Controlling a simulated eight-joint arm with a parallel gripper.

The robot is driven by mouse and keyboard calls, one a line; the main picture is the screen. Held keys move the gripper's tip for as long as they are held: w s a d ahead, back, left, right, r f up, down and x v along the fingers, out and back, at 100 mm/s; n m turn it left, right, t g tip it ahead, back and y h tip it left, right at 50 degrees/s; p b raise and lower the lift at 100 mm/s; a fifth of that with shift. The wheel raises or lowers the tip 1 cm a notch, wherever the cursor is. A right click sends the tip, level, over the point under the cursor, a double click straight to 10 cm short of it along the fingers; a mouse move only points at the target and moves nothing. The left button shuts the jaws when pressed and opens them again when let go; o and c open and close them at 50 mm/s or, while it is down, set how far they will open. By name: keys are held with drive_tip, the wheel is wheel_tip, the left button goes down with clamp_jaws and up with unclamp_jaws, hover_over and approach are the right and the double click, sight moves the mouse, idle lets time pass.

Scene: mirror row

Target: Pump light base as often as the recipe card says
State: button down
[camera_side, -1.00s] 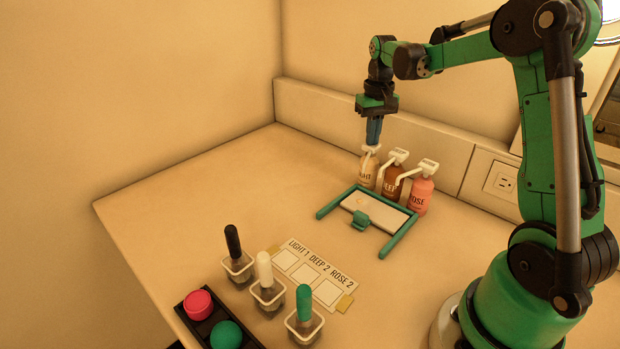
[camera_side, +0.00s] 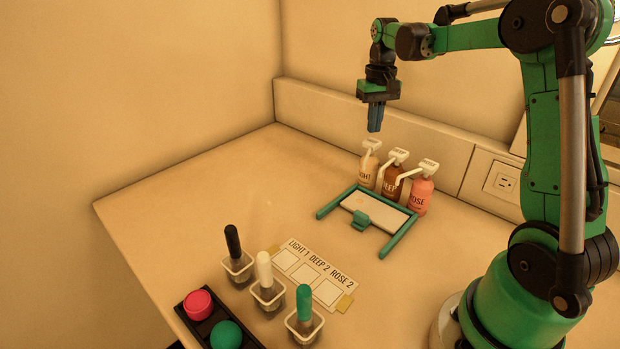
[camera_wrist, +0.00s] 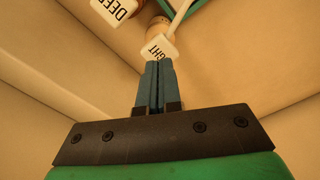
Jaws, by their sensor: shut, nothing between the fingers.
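The light base bottle (camera_side: 368,170), cream with a white pump head (camera_side: 371,146), stands leftmost in a row of three. My gripper (camera_side: 374,130) is shut and empty, just above that pump head and apart from it. In the wrist view its closed blue fingers (camera_wrist: 157,66) point at the white pump top (camera_wrist: 160,47), whose lettering is partly visible. The recipe card (camera_side: 314,274) lies on the table and reads LIGHT 1, DEEP 2, ROSE 2. A pale plate in a teal frame (camera_side: 393,243) lies in front of the bottles.
The brown deep bottle (camera_side: 392,182) and pink rose bottle (camera_side: 420,196) stand close to the right. Black (camera_side: 233,242), white (camera_side: 265,270) and green (camera_side: 304,303) handled tools stand in small cups at the front. A dark tray (camera_side: 186,315) holds pink and green round pieces. The left table is clear.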

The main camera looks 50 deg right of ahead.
wheel_tip(320, 180, up, 6)
idle(0.6)
drive_tip(key=s+a+f+n+t, duration=0.3)
drive_tip(key=a, duration=0.7)
drive_tip(key=s+a+f+n+t, duration=0.3)
drive_tip(key=s+a+t, duration=0.1)
drive_tip(key=a, duration=0.6)
drive_tip(key=shift+a, duration=0.25)
